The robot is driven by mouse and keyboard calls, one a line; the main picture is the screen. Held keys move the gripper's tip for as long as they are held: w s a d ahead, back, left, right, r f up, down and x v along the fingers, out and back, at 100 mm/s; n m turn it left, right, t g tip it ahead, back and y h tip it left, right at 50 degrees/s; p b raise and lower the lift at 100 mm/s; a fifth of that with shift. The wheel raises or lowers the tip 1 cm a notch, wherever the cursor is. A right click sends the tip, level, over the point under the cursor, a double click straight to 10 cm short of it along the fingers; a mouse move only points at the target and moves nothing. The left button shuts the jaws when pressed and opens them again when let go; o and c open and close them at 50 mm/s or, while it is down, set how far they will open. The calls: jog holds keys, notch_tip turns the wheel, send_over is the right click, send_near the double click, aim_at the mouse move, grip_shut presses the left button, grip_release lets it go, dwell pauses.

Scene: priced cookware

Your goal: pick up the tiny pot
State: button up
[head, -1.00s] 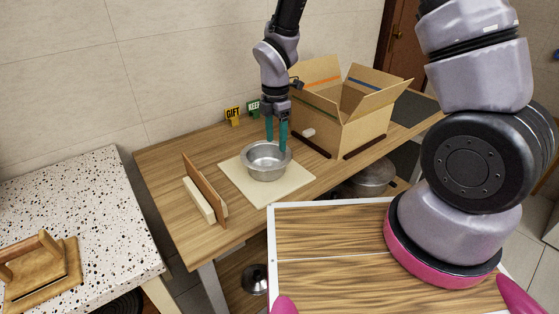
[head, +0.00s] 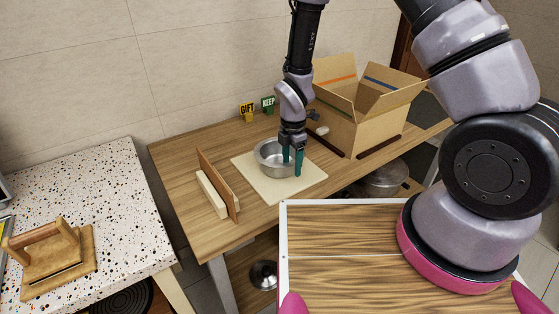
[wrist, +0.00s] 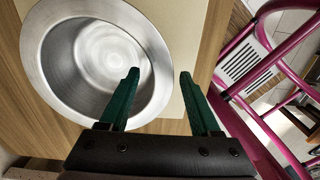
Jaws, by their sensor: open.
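The tiny pot (head: 268,156) is a small round silver metal pot standing upright on a cream square mat (head: 300,187) on the wooden table. In the wrist view the pot (wrist: 95,60) is seen from above with its inside empty. My gripper (head: 293,172) is open, with green fingers pointing down at the pot's right side. In the wrist view one finger of the gripper (wrist: 160,82) overlaps the pot's opening and the other lies outside it, with the rim between them. I cannot tell how deep the fingers reach.
An open cardboard box (head: 368,110) stands to the right behind the pot. A wooden upright board (head: 218,183) stands left of the mat. GIFT (head: 247,110) and KEEP (head: 268,104) signs stand at the back. A larger pot (head: 384,180) sits below the table.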

grip_shut()
dwell(1.4)
